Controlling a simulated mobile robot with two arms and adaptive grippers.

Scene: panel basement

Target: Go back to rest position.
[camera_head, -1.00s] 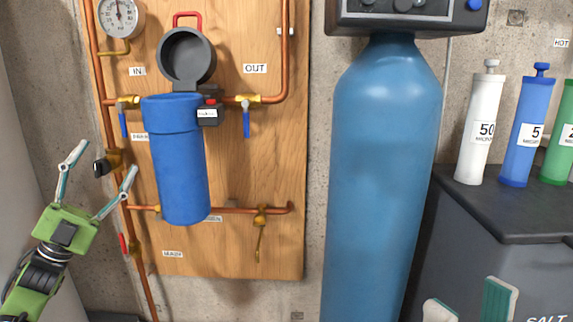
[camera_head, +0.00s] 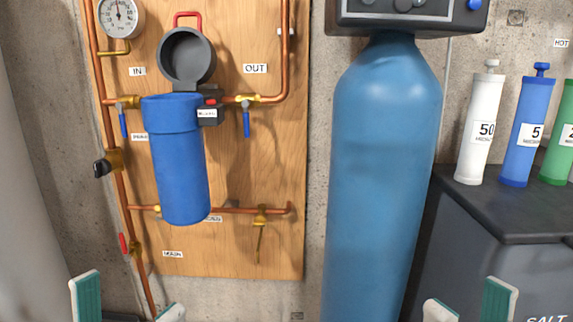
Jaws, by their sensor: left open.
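My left gripper (camera_head: 128,305) is at the bottom left edge of the head view. Only its two fingertips show, with teal pads, set well apart and with nothing between them. My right gripper (camera_head: 468,306) is at the bottom right edge, in front of the dark salt bin. Its two fingertips are also apart with nothing seen between them. The rest of both grippers is below the picture. Neither touches the blue filter housing (camera_head: 180,170), which hangs on the wooden panel (camera_head: 240,180) with its dark round lid (camera_head: 187,56) raised.
A tall blue tank (camera_head: 383,180) stands in the middle. White (camera_head: 481,125), blue (camera_head: 526,125) and green (camera_head: 559,150) cartridges stand on the dark salt bin (camera_head: 500,205). Copper pipes, valves and a gauge (camera_head: 120,16) are on the panel.

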